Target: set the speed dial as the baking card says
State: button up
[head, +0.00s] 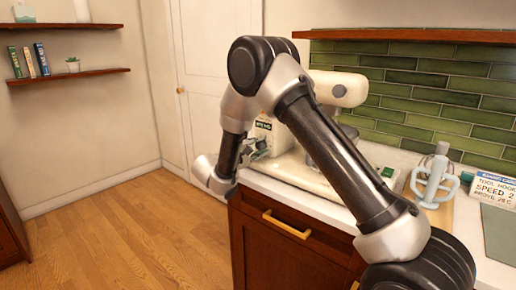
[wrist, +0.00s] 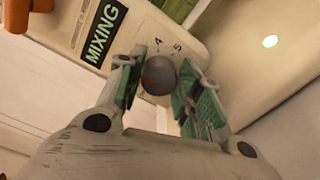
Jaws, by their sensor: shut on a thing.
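In the head view my gripper (head: 254,150) is at the mixer's base, hiding the dial. The baking card (head: 494,190) reads TOOL HOOK, SPEED 2, PROVE 25 C.
The cream mixer (head: 343,88) stands on the white counter, partly behind my arm. A pale blue mixing tool (head: 434,180) stands on a wooden board at right. An orange-brown knob (wrist: 17,14) shows at the wrist view's corner. The wooden floor at left is clear.

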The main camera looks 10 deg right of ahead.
jog(key=o, duration=1)
